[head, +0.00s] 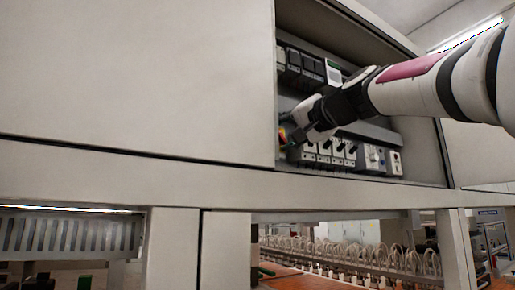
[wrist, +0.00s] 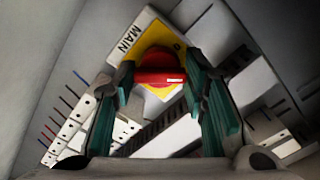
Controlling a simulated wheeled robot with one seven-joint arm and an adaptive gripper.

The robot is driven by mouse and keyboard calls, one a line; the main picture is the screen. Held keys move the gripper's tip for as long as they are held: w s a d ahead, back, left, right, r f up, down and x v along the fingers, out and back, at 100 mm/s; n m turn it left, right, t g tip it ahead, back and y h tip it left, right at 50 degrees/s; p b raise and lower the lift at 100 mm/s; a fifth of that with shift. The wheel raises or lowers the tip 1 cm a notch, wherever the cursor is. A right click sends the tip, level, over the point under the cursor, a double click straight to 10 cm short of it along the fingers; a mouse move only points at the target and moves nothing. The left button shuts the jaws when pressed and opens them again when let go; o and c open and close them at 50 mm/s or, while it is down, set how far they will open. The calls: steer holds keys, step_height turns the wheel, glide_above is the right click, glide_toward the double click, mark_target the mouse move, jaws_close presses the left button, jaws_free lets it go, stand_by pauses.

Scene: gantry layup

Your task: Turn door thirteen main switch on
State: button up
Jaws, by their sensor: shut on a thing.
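The main switch is a red rotary knob (wrist: 160,68) on a yellow plate (wrist: 158,36) whose white edge reads "MAIN". In the wrist view, my gripper (wrist: 157,80) has its green-padded fingers on both sides of the knob, shut on it. The knob's bar lies across the picture between the fingertips. In the head view, my gripper (head: 290,134) reaches into the open cabinet (head: 436,150) at its left inner side. Only a sliver of the yellow and red switch (head: 282,134) shows there, beside the fingers; the rest is hidden.
Rows of breakers (head: 328,153) sit below and right of my gripper, and dark modules (head: 302,62) sit above. A closed grey panel (head: 135,75) borders the opening on the left. Wires and terminal blocks (wrist: 70,130) lie close to the fingers.

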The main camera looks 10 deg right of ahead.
steer(key=m+p, duration=0.1)
steer(key=m, duration=0.3)
steer(key=shift+d+m+p, duration=0.1)
steer(key=shift+m+p, duration=0.9)
steer(key=shift+m, duration=1.2)
steer(key=o, duration=1.2)
steer(key=shift+c, duration=0.2)
steer(key=shift+s, duration=0.1)
steer(key=v, duration=1.1)
steer(key=shift+s, duration=0.35)
